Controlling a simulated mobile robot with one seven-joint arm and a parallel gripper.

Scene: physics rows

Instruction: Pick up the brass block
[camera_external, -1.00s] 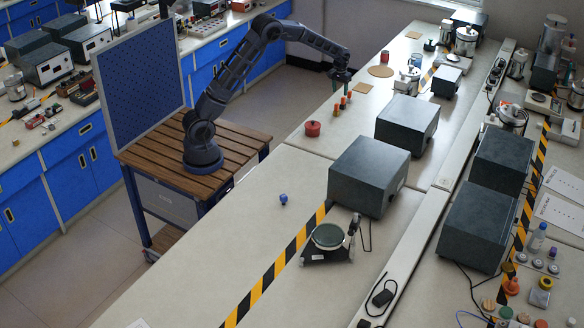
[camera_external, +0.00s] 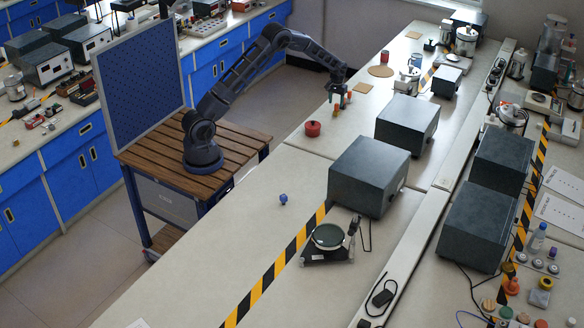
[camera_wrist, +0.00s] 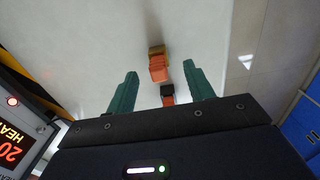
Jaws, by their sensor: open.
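A darker block with an orange end (camera_wrist: 167,94) lies nearer my palm. My gripper (camera_wrist: 160,70) is open, its two green fingers on either side of these pieces with nothing held. In the external view my gripper (camera_external: 337,93) hangs low over the small orange pieces (camera_external: 348,95) on the bench, partly hiding them; the brass one cannot be singled out there.
A red round pot (camera_external: 312,129) stands in front of the small pieces. Large grey boxes (camera_external: 407,123) stand to the right. A brown disc (camera_external: 381,71) and a tan square (camera_external: 362,87) lie behind. The bench between pot and blue ball (camera_external: 283,198) is clear.

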